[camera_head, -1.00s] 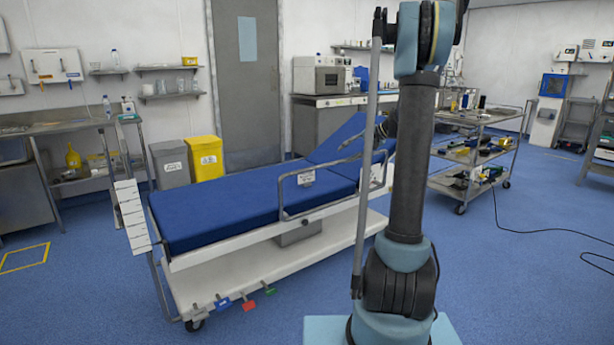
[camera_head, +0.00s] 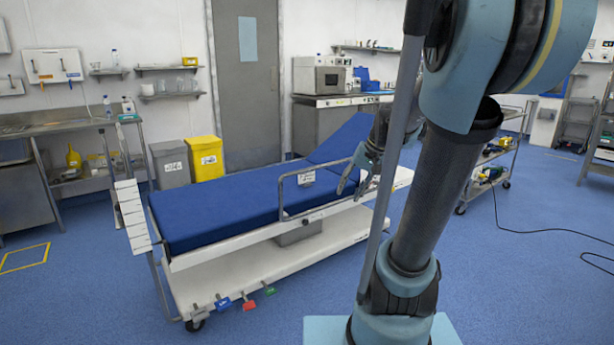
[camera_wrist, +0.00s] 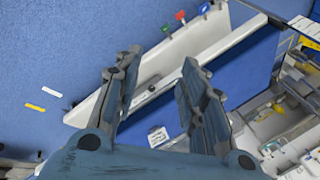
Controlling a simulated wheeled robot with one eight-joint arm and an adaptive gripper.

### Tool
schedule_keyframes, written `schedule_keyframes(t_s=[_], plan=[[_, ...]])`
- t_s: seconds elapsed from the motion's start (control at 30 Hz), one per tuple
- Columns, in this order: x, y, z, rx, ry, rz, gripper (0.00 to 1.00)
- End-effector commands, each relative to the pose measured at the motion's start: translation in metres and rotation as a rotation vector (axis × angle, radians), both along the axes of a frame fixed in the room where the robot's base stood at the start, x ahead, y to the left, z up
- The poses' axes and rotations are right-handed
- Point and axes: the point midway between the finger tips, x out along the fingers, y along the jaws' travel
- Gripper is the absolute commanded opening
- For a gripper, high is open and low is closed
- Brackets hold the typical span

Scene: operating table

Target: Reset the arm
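My arm (camera_head: 445,190) stands in the right half of the head view, its column leaning to the right. My gripper (camera_head: 350,184) shows partly behind the arm, in front of the raised end of the bed in the picture, with its fingers pointing down. In the wrist view my gripper (camera_wrist: 163,62) has its two fingers spread apart with nothing between them. The bed (camera_head: 235,205) has a blue mattress and a side rail; how far the gripper is from it I cannot tell.
A grey bin (camera_head: 171,164) and a yellow bin (camera_head: 206,158) stand behind the bed. A metal trolley (camera_head: 484,187) with tools is at the right, partly hidden by my arm. A black cable (camera_head: 535,231) lies on the blue floor. Open floor shows at front left.

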Motion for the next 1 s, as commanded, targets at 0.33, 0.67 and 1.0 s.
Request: schedule_keyframes(t_s=[0.33, 0.67, 1.0], plan=[[-0.095, -0.016, -0.045, -0.185, 0.004, 0.068, 0.38], [-0.162, -0.041, -0.093, -0.350, 0.004, 0.125, 0.38], [-0.182, -0.052, -0.112, -0.411, 0.001, 0.147, 0.38]])
